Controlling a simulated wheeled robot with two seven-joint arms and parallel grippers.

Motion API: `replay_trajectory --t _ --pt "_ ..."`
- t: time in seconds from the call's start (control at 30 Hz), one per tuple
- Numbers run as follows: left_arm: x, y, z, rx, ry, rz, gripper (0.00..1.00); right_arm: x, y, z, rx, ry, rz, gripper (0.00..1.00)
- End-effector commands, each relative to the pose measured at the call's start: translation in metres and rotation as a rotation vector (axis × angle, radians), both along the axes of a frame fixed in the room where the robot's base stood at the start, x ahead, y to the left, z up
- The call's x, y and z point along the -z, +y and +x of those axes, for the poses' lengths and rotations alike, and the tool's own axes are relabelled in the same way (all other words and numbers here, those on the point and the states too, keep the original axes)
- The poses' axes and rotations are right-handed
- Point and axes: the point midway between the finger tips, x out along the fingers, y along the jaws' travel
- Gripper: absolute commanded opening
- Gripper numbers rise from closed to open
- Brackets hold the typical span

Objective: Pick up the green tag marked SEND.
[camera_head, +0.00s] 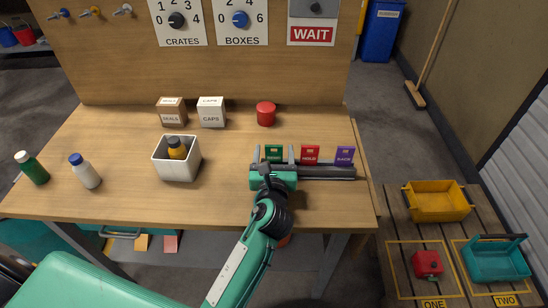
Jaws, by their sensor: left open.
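The green tag (273,153) stands upright at the left end of a dark rack (335,172) on the wooden table; its lettering is too small to read surely. A red tag (310,155) marked HOLD and a purple tag (345,155) stand to its right in the same rack. My left gripper (274,151) is open, with one finger on each side of the green tag as seen from here. Whether the fingers touch the tag cannot be told. The gripper body hides the tag's lower part and the rack's left end. My right gripper is not in view.
A white box (166,166) holding a yellow-orange bottle (177,150), two small cartons and a red can (266,113) stand on the table (225,200). Green and white bottles stand far left. A back panel (220,72) rises behind. A pallet with trays is at right.

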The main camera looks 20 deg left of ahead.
Motion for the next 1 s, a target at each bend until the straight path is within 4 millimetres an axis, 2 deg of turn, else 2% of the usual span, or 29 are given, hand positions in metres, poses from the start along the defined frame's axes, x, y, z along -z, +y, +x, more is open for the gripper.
replay_trajectory --t 0.13,0.37,0.47,0.6,0.63,1.0 --pt "0.0 0.003 0.013 0.001 0.0 -0.001 0.66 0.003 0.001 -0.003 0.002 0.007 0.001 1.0" --pt "0.0 0.004 0.014 0.001 0.0 -0.001 0.66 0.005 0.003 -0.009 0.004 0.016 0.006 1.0" --pt "0.0 0.004 0.014 0.001 0.0 -0.001 0.51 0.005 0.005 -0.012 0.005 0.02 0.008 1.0" --pt "0.0 0.004 0.014 0.001 0.0 -0.001 0.23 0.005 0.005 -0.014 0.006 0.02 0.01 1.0" --pt "0.0 0.004 0.014 0.001 0.0 -0.001 0.19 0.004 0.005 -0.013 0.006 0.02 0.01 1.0" --pt "-0.003 0.004 0.014 0.001 -0.001 -0.001 0.19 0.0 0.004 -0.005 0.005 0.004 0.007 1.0"
